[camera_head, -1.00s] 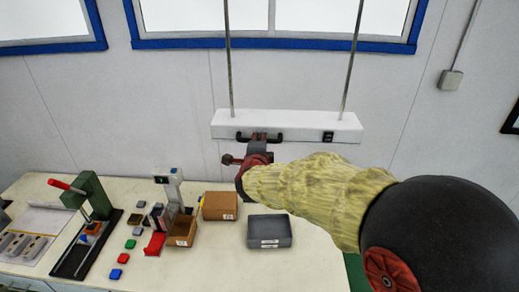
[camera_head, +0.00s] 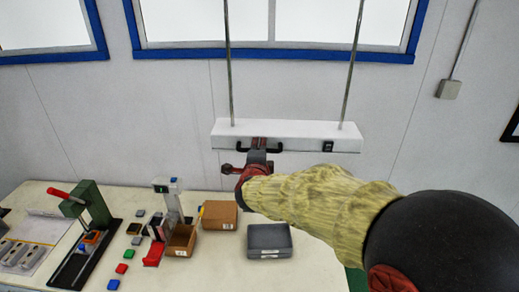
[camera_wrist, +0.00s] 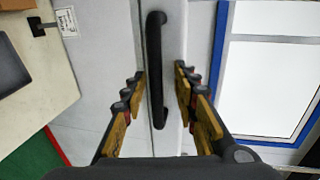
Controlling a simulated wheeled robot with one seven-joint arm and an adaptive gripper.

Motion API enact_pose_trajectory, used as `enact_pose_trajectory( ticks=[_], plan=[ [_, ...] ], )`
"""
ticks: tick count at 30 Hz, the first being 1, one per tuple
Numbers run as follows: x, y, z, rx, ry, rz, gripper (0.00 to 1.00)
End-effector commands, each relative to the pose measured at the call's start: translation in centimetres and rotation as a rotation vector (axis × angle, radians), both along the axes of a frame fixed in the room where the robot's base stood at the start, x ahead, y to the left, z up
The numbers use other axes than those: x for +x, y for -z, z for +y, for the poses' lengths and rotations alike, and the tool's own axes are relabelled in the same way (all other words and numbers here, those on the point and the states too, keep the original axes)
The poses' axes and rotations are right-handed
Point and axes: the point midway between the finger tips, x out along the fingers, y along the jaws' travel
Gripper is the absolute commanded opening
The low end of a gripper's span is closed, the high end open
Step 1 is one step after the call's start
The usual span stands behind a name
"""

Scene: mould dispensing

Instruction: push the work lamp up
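The work lamp (camera_head: 300,130) is a long white bar hung on two thin rods in front of the wall. It has a black handle (camera_wrist: 155,70) on its front, left of centre in the head view. My gripper (camera_wrist: 160,70) is at this handle, with one finger on each side of it. The fingers look spread, with gaps between them and the handle in the wrist view. In the head view my gripper (camera_head: 258,147) covers the handle's middle.
Below is a workbench (camera_head: 325,270) with a grey tray (camera_head: 268,240), cardboard boxes (camera_head: 219,213), a green press (camera_head: 90,205) and small coloured blocks. A blue-framed window (camera_head: 270,52) is behind and above the lamp. A black switch (camera_head: 327,146) sits on the lamp's right part.

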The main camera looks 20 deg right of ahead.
Motion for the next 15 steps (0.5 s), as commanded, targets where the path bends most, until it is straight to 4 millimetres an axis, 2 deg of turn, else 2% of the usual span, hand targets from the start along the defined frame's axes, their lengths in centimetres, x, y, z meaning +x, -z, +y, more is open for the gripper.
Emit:
enact_pose_trajectory(
  ticks=[5,15],
  plan=[
    [-2.2,-0.6,0.8,0.001,-0.003,-0.002,0.29],
    [-8.5,-1.9,2.9,0.001,-0.004,-0.002,0.29]
  ],
)
